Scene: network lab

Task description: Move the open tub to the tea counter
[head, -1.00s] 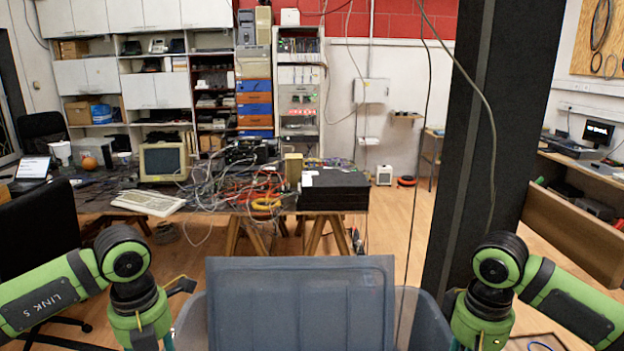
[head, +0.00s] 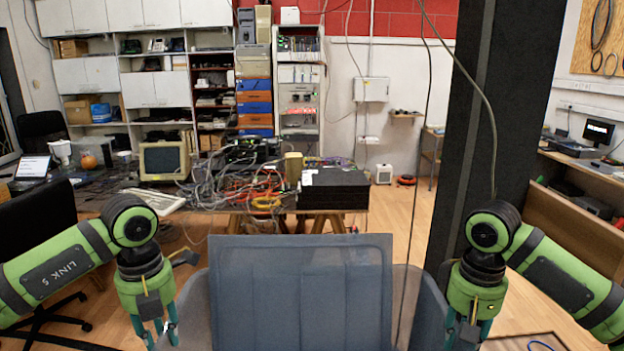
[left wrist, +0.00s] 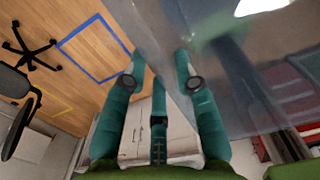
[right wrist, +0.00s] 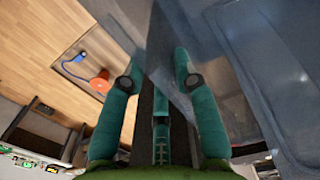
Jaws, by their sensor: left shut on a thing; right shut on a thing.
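The open tub (head: 428,305) is blue-grey, slightly see-through plastic, at the bottom centre of the head view. A flat panel of the same colour (head: 302,290), perhaps its raised lid, stands up in front of me and hides the inside. My left gripper (head: 168,336) is shut on the tub's left side; in the left wrist view the tub wall (left wrist: 225,85) runs between the fingers. My right gripper (head: 466,334) is shut on the right side; the right wrist view shows the wall (right wrist: 215,60) there. The tub is held off the floor. I cannot pick out the tea counter.
A cluttered table with a monitor (head: 164,160), tangled cables and a black box (head: 333,189) stands ahead. A dark pillar (head: 480,130) rises close behind my right arm. An office chair (head: 40,235) is at left, a wooden bench (head: 570,225) at right.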

